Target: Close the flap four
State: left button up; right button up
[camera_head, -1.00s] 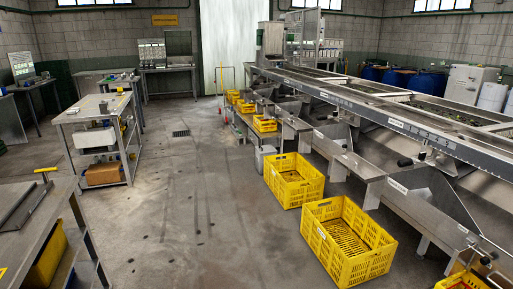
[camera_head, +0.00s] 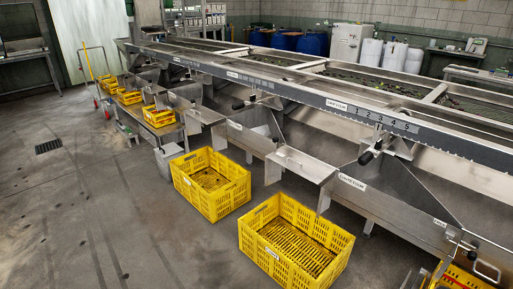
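The roller sizer (camera_head: 310,95) runs from the back left to the front right, with a row of steel chutes along its near side. A large angled steel plate (camera_head: 395,195) with a black knob (camera_head: 366,158) stands at the right. A flat steel tray (camera_head: 300,165) juts out left of it, above the crates. At the lower right is a metal handle (camera_head: 486,272) beside another labelled panel. Neither of my grippers is in view.
Two yellow crates, one nearer (camera_head: 290,250) and one farther (camera_head: 208,200), stand on the floor below the chutes. Smaller yellow crates (camera_head: 158,116) sit farther back. Another crate (camera_head: 462,280) shows at the lower right.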

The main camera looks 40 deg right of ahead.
aim_at(315, 171)
jog(key=i+z, duration=0.35)
jog(key=i+j+z, duration=0.1)
jog(key=i+z, duration=0.25)
jog(key=i+j+z, duration=0.2)
jog(key=i+z, duration=0.2)
